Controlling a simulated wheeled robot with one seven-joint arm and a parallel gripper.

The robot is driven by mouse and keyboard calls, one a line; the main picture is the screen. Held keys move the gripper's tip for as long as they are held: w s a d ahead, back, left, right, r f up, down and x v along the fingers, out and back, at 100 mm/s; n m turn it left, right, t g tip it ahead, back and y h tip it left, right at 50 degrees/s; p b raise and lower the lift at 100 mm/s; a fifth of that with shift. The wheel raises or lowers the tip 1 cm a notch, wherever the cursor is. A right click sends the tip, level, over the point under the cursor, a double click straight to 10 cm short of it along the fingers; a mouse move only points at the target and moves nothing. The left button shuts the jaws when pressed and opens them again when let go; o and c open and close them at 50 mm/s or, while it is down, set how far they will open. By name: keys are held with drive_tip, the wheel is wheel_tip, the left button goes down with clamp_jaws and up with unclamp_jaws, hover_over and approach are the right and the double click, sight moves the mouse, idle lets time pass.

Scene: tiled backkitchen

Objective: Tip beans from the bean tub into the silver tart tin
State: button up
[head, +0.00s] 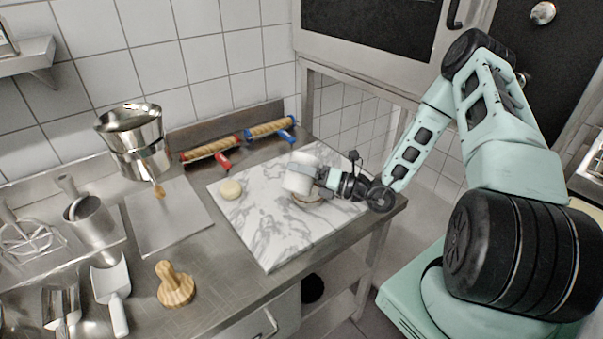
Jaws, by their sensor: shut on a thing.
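A white tub (301,170), which I take as the bean tub, is in my gripper (322,178) above the right part of the marble board. My gripper comes in from the right and is shut on the tub's side. The tub looks tilted; no beans show clearly. Just below the tub, a small round thing with a brownish edge (307,201) shows on the marble; it may be the tart tin, but the tub and gripper hide most of it.
The front of the marble is clear.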

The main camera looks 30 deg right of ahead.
sight(308, 159)
wheel_tip(308, 159, up, 3)
drive_tip(key=n+g+p, duration=0.1)
drive_tip(key=n, duration=0.5)
drive_tip(key=shift+p, duration=0.3)
drive_tip(key=n, duration=0.2)
drive_tip(key=r+n, duration=0.1)
drive_tip(key=n, duration=0.1)
drive_tip(key=shift+r, duration=0.2)
drive_tip(key=shift+s, duration=0.1)
